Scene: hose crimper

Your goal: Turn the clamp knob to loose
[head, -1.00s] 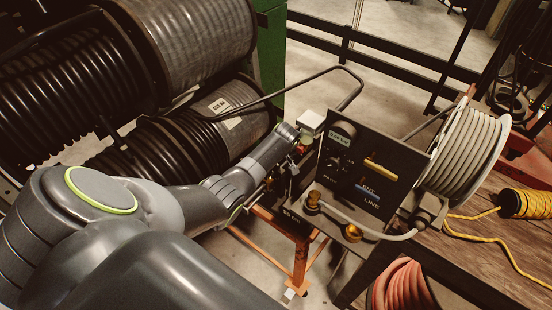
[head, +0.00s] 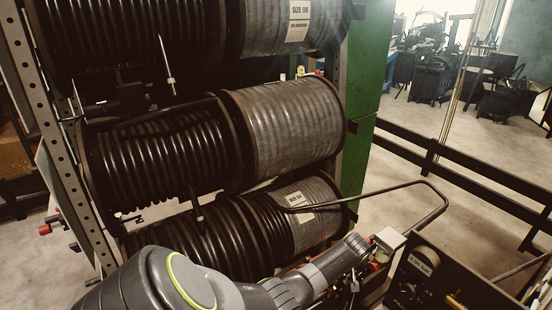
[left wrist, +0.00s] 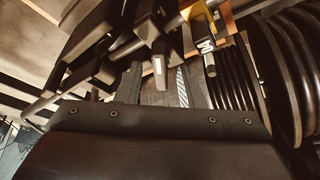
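I cannot make out the clamp knob with certainty. In the left wrist view, dark bar-like parts (left wrist: 155,40), one with a small white mark, lie beyond my left gripper (left wrist: 160,88). Its two fingers stand apart, and I see no firm hold on anything; whether they touch the dark parts is unclear. In the head view my left arm comes in from the bottom left, its far end beside a small pale box with red parts (head: 388,240). The fingers do not show there. The black control panel (head: 445,280) with a round gauge is cut off at the lower right. My right gripper is out of view.
A rack with large black hose reels (head: 285,130) fills the left and middle. A bent dark tube (head: 415,185) arches above the panel. A green post (head: 362,150) and a black railing (head: 450,160) stand behind. Open floor shows at the right.

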